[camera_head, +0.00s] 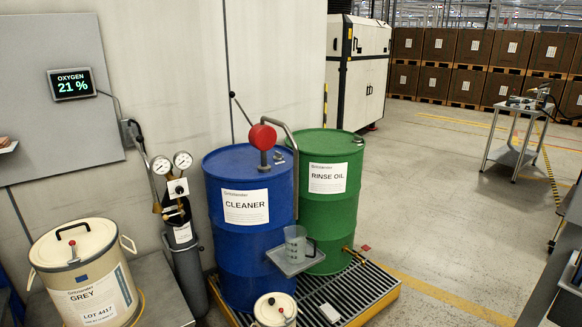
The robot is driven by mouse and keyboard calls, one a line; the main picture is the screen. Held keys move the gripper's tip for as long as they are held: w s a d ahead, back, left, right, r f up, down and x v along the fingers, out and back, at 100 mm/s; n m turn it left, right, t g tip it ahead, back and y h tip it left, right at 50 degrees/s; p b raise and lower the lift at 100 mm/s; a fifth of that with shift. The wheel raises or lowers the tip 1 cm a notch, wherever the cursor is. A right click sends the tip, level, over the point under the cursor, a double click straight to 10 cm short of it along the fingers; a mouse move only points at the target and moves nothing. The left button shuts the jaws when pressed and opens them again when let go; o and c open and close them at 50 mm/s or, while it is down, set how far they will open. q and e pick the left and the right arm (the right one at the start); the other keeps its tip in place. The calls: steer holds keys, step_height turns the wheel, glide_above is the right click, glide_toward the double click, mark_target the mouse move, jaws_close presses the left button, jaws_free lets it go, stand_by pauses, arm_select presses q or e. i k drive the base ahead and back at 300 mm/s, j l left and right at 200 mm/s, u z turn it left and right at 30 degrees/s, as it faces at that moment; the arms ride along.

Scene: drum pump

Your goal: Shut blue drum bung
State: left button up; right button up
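The blue drum (228,268), labelled CLEANER, stands upright on a grated pallet. A red rotary pump (262,136) with a crank handle and a curved grey spout pipe is mounted on its lid. A small grey fitting (278,157) shows on the lid just right of the pump's base, perhaps the bung. It is too small to tell whether it is open or shut. Neither of my grippers is in view.
The green drum (333,215), labelled RINSE OIL, stands close behind at right. A clear jug (296,243) stands on a small tray (290,267) before the drums. A gas cylinder (187,270) with gauges and a cream GREY drum (90,285) are left.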

mark_target(278, 156)
steer(key=i+l+u, duration=0.25)
steer(key=i+l, duration=0.55)
steer(key=l, duration=0.15)
